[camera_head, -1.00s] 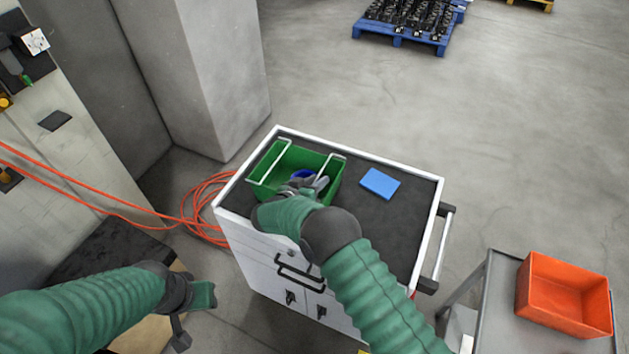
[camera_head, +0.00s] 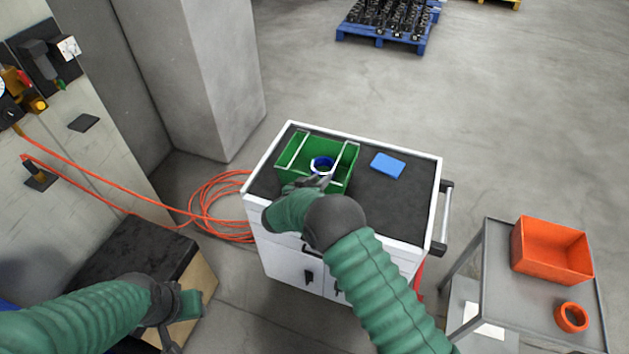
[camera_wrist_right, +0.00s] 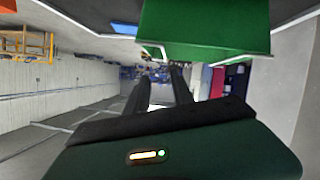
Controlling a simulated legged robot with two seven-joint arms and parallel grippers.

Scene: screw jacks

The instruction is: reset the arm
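My right arm reaches over the white-framed cabinet. Its gripper (camera_head: 320,181) is at the near wall of the green bin (camera_head: 345,178). In the right wrist view the two dark fingers (camera_wrist_right: 162,82) stand apart with nothing between them, and the green bin (camera_wrist_right: 205,30) shows beyond them. A blue and white ring (camera_head: 322,165) is inside the bin, just past the right gripper. My left gripper (camera_head: 172,338) hangs at the lower left, away from the cabinet, and its fingers are too unclear to judge.
A blue block (camera_head: 388,165) lies on the cabinet's black top (camera_head: 395,205). A grey cart (camera_head: 490,260) at right carries an orange bin (camera_head: 550,250) and an orange ring (camera_head: 571,317). An orange hose (camera_head: 215,215) coils on the floor left of the cabinet.

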